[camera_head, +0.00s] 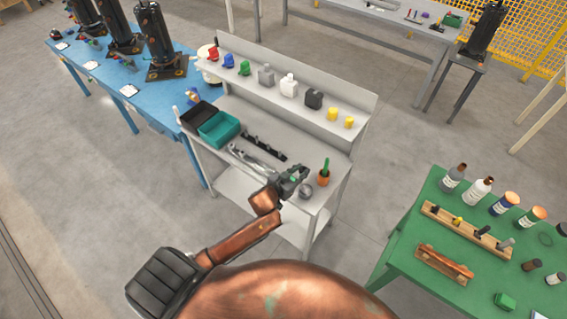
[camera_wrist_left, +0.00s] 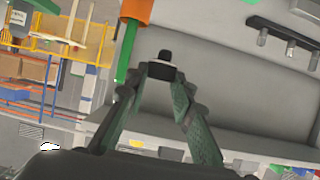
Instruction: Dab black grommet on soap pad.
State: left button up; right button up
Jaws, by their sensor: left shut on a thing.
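My left gripper (camera_head: 294,178) is over the front right part of the grey bench (camera_head: 228,160). In the left wrist view my left gripper (camera_wrist_left: 163,76) is shut on a small black piece, the black grommet (camera_wrist_left: 165,56), which shows at its fingertips. The grommet cannot be made out in the head view. A round grey thing (camera_head: 305,191), possibly the soap pad, sits on the bench just in front of and below the gripper. I cannot tell whether the grommet touches it. My right gripper is not in view.
An orange pot (camera_head: 323,179) with a green stick stands close right of the gripper. It also shows in the left wrist view (camera_wrist_left: 137,11). A black rack (camera_head: 263,148) and a teal bin (camera_head: 219,129) lie left. A raised shelf (camera_head: 300,100) holds several coloured parts.

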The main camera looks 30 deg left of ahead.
pick_arm(q)
jog(key=a+f, duration=0.1)
jog(key=a+f+p, duration=0.1)
jog(key=a, duration=0.3)
jog(key=shift+w+a+f+p, duration=0.1)
jog(key=shift+a+f+p, duration=0.05)
jog(key=shift+f+p, duration=0.25)
jog(key=shift+s+a+f, duration=0.15)
jog(key=shift+a+f, duration=0.25)
jog(key=shift+a, duration=0.2)
jog(key=shift+s+a+f, duration=0.15)
jog(key=shift+a+f, duration=0.2)
jog(key=shift+a, duration=0.2)
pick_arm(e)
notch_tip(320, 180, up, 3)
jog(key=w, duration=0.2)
pick_arm(q)
jog(key=shift+f+b, duration=0.35)
jog(key=shift+f, duration=0.15)
notch_tip(320, 180, down, 4)
jog(key=b, duration=0.3)
jog(key=shift+r+b, duration=0.25)
jog(key=shift+b, duration=0.05)
jog(key=shift+f+b, duration=0.3)
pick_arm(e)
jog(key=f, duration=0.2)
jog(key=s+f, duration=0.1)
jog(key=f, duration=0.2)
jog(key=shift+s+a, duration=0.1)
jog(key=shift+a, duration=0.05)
